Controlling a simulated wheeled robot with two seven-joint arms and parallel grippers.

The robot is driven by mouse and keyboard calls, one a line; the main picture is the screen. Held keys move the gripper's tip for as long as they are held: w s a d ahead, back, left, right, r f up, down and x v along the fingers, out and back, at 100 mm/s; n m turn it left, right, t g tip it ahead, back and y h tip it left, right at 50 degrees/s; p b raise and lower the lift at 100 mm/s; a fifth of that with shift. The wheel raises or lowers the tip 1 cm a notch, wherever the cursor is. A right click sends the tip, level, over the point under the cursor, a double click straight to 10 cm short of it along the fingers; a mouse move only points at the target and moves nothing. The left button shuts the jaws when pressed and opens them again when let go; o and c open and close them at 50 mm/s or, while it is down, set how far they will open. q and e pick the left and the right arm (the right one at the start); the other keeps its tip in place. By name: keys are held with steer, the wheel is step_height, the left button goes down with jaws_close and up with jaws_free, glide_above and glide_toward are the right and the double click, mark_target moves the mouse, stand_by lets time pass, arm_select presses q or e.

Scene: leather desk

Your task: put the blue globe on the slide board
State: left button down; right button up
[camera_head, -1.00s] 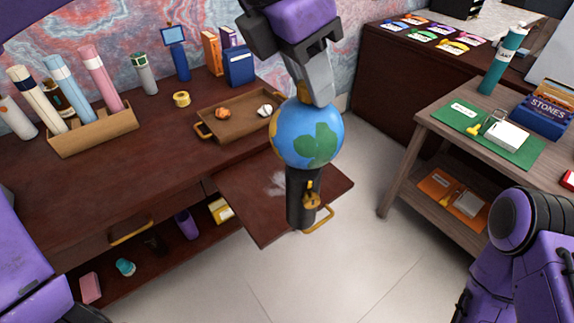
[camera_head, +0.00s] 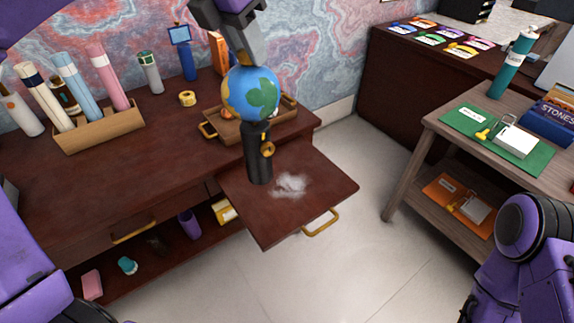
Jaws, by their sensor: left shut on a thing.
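The blue globe (camera_head: 251,96) has green and yellow land and a black cylindrical stand with a gold fitting. My left gripper (camera_head: 245,62) comes down from the top and is shut on the globe's top. The globe is upright. The slide board (camera_head: 312,195) is the dark red-brown leaf pulled out from the desk, with a gold handle at its front edge. The stand's foot shows over the board's back left part; I cannot tell whether it touches. My right gripper is not in view; only my right arm shows at the lower right.
A wooden tray (camera_head: 222,133) with small items sits on the desk behind the globe. A holder of rolled tubes (camera_head: 98,130) stands to the left. A whitish patch (camera_head: 290,185) marks the board, which is otherwise bare. A side table (camera_head: 435,122) stands at right.

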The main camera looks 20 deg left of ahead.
arm_select(q)
steer(key=w+d+f+p, duration=0.2)
steer(key=w+f, duration=0.4)
steer(key=w+d+f+p, duration=0.3)
steer(key=w+f, duration=0.4)
steer(key=shift+w, duration=0.15)
steer(key=shift+f, duration=0.1)
steer(key=c, duration=0.8)
jaws_free()
steer(key=shift+f, duration=0.1)
steer(key=shift+c, duration=0.2)
steer(key=b+v, duration=0.1)
steer(key=v, duration=1.1)
